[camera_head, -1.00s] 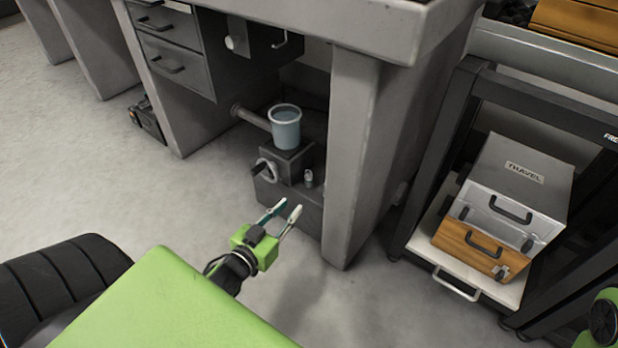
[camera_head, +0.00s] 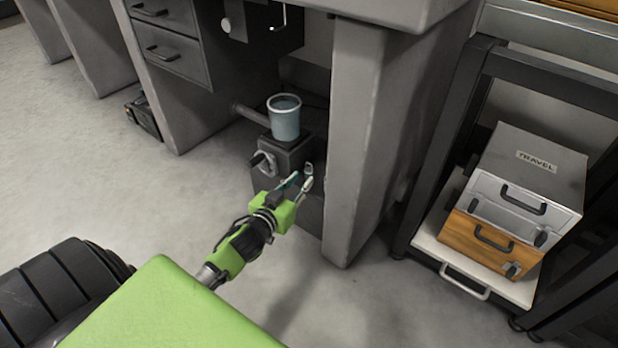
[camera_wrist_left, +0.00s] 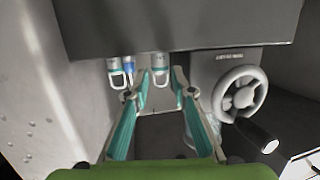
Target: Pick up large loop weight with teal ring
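My left gripper (camera_head: 297,183) reaches to the front of the grey pump-like unit under the table, its fingers apart. In the left wrist view the teal-lined fingers of the left gripper (camera_wrist_left: 159,85) are spread, with a loop weight (camera_wrist_left: 158,76) between and just beyond the tips. A second loop weight (camera_wrist_left: 117,76) hangs or stands to the left, with a bluish one (camera_wrist_left: 128,70) close beside it. Which ring is teal is hard to tell at this size. In the head view one small weight (camera_head: 308,168) shows just beyond the fingertips. My right gripper is out of view.
A handwheel (camera_wrist_left: 240,94) sits right of the fingers in the wrist view. A blue-grey bucket (camera_head: 285,122) stands on the unit. A table leg (camera_head: 350,170) is close on the right. A rack (camera_head: 430,245) with cases stands further right. The floor in front is clear.

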